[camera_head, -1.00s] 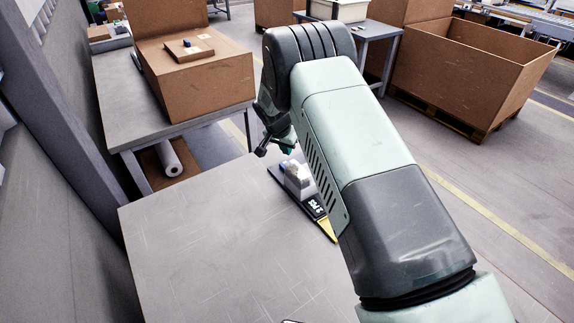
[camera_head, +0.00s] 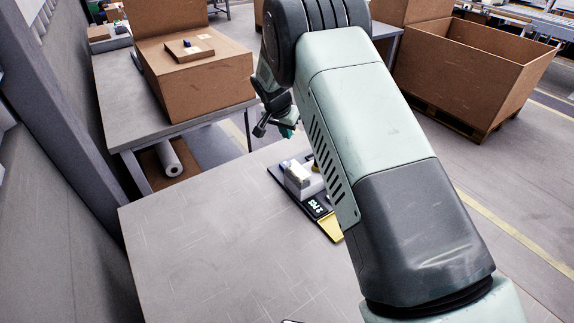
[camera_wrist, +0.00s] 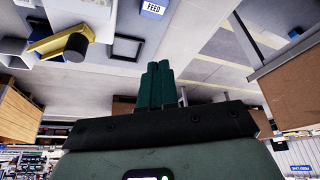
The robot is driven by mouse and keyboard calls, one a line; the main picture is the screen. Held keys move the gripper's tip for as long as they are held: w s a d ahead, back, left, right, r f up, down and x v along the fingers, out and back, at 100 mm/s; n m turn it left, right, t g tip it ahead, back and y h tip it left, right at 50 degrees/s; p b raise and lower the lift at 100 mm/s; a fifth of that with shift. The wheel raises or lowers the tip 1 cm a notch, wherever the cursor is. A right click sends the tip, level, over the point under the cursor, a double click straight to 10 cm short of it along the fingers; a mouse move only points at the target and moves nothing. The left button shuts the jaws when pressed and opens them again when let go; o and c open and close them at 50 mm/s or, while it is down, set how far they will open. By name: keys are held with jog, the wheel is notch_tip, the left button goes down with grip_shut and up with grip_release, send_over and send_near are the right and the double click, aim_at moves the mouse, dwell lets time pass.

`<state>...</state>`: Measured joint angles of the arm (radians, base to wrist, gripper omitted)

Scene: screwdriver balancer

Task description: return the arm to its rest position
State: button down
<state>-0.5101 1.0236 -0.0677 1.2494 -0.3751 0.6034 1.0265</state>
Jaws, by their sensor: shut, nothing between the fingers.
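My gripper (camera_head: 288,132) hangs past the far side of the grey table (camera_head: 200,230) in the head view, partly hidden behind my arm. In the wrist view my gripper (camera_wrist: 158,68) shows its two green fingers pressed together with nothing between them. On the table, a dark base (camera_head: 317,207) with a pale block (camera_head: 300,180) and a yellow end stands partly behind my arm. The gripper is above and beyond it, apart from it.
A second table (camera_head: 125,105) at the back left carries a cardboard box (camera_head: 195,75). A large open crate (camera_head: 465,75) stands on the floor at the right. A blue FEED block (camera_wrist: 153,9) shows in the wrist view. The near left tabletop is clear.

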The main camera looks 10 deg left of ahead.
jog(key=shift+r, duration=1.1)
jog(key=shift+r, duration=0.1)
jog(key=s+d+r, duration=0.5)
jog(key=d+r, duration=0.1)
jog(key=r, duration=0.3)
jog(key=s+d+r+n, duration=0.1)
jog(key=s+d+r, duration=0.4)
jog(key=r, duration=0.3)
jog(key=s+d+r, duration=0.4)
jog(key=d+r, duration=0.2)
jog(key=r, duration=0.3)
jog(key=s+d+r+n, duration=0.1)
jog(key=s+d, duration=0.3)
jog(key=s, duration=0.9)
jog(key=s+d+r+n+t+y, duration=0.1)
jog(key=s+d, duration=0.3)
jog(key=s, duration=1)
jog(key=shift+s, duration=0.15)
